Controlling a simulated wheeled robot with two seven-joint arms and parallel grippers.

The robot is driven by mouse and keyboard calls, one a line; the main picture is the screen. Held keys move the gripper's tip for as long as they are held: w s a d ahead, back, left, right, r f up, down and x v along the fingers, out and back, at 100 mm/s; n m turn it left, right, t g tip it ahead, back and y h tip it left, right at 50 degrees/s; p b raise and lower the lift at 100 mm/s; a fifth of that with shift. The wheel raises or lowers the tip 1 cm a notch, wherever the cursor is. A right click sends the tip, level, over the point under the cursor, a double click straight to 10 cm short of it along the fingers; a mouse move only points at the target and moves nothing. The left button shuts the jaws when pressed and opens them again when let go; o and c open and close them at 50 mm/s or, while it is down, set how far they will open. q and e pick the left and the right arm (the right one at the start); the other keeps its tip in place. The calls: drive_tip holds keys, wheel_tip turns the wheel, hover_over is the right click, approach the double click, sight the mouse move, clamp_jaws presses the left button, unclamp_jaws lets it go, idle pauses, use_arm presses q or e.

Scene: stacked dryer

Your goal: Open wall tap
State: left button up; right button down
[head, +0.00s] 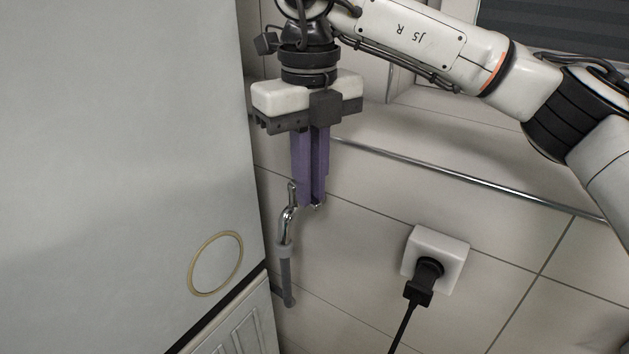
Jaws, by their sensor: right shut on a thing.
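The wall tap (287,222) is a small chrome tap on the tiled wall, with a grey hose (286,275) running down from its spout. My right gripper (312,203) comes down from above with purple fingers. The fingers are close together at the top of the tap and shut on it. My left gripper is not in view.
A large white appliance (120,150) fills the left, close beside the tap. A white wall socket (453,250) with a black plug and cord (425,283) is to the right. A thin metal rail (470,178) runs along the wall behind my right arm.

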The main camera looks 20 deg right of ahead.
drive_tip(key=a+m, duration=0.1)
drive_tip(key=m, duration=0.3)
drive_tip(key=a+m+b, duration=0.1)
drive_tip(key=m, duration=0.1)
drive_tip(key=shift+a, duration=0.3)
drive_tip(key=shift+w+a+r+m+b, duration=0.15)
drive_tip(key=shift+w+a+m, duration=0.2)
drive_tip(key=shift+m, duration=0.85)
drive_tip(key=shift+w+a+f+m+b, duration=0.1)
drive_tip(key=shift+w+a+m, duration=0.15)
drive_tip(key=shift+m, duration=0.95)
drive_tip(key=shift+w+a+r+m+b, duration=0.15)
drive_tip(key=shift+w+a+m, duration=0.2)
drive_tip(key=shift+m, duration=0.85)
drive_tip(key=shift+f, duration=0.1)
drive_tip(key=c, duration=1.8)
unclamp_jaws()
drive_tip(key=shift+s, duration=0.1)
drive_tip(key=shift+c, duration=0.2)
wheel_tip(320, 180, up, 10)
drive_tip(key=p, duration=0.1)
